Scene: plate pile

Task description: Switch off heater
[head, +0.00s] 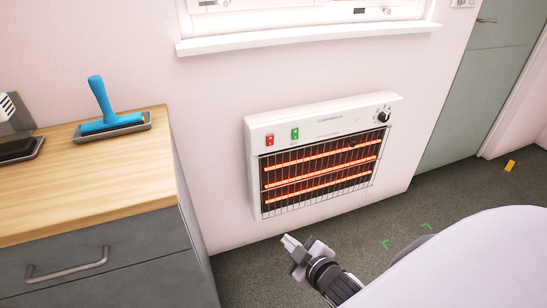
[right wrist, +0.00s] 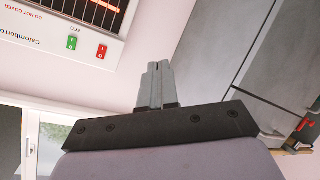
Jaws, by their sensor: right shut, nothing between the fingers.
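The white wall heater (head: 340,117) hangs low on the wall, and its bars glow orange-red behind a wire grille. A red switch (head: 269,140) and a green switch (head: 295,134) sit at its upper left, with a black knob (head: 383,117) at its upper right. My right gripper (head: 291,243) is shut and empty, in front of and below the heater's lower left. In the right wrist view its fingertips (right wrist: 156,66) are together, and the heater (right wrist: 60,55) appears upside down, apart from them, with the red switch (right wrist: 102,51) nearer. My left gripper is out of view.
A grey cabinet with a wooden top (head: 120,185) stands left of the heater; a blue-handled tool (head: 105,110) rests on it. A white window sill (head: 310,37) juts out above the heater. Dark carpet (head: 240,275) lies below, and a grey-green door (head: 480,90) is at right.

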